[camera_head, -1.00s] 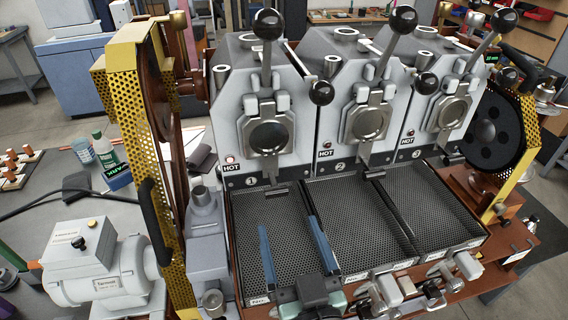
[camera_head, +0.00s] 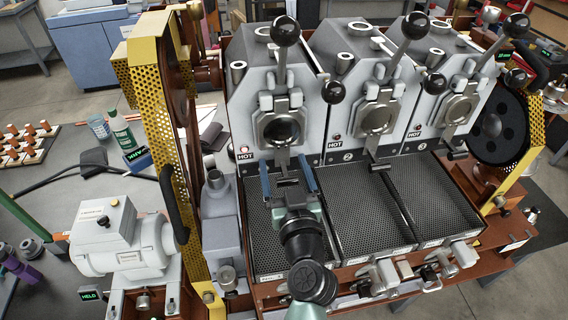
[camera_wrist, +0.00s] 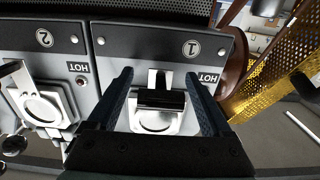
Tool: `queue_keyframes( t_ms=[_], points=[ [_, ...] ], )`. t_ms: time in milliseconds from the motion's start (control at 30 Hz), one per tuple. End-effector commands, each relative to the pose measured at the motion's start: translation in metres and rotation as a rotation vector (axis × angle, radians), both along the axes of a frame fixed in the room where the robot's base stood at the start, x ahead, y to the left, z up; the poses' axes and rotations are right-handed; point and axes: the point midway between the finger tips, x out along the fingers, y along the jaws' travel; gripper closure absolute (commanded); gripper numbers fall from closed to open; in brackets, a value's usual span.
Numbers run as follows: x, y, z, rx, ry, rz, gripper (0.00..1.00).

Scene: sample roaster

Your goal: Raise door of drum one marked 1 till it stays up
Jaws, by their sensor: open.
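The door of drum one (camera_head: 280,129) is a round-faced metal plate on the leftmost white housing, and it looks lowered. A dark handle tab hangs below it; in the wrist view the tab (camera_wrist: 161,99) lies between my fingers. The plate marked 1 also shows in the wrist view (camera_wrist: 191,48). My gripper (camera_head: 288,176) is open, its two blue fingers pointing up at the drum one front, one on each side of the tab. Whether the fingers touch the tab cannot be told. In the wrist view my gripper (camera_wrist: 163,98) spans the tab.
Drums two (camera_head: 376,118) and three (camera_head: 455,108) stand to the right with similar doors, ball-ended levers and HOT labels. Perforated trays (camera_head: 370,215) lie below. A yellow perforated guard (camera_head: 160,110) stands close on the left.

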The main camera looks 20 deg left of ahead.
Motion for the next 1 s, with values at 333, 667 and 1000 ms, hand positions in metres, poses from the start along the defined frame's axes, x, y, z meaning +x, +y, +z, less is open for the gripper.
queue_keyframes(
  t_ms=[333, 667, 1000],
  points=[
    [0.0001, 0.0004, -0.0003, 0.001, 0.001, 0.001, 0.36],
    [-0.0001, 0.0003, -0.0004, 0.001, 0.001, 0.001, 0.95],
    [0.0001, 0.0003, -0.0003, 0.0, 0.001, 0.001, 1.0]
  ],
)
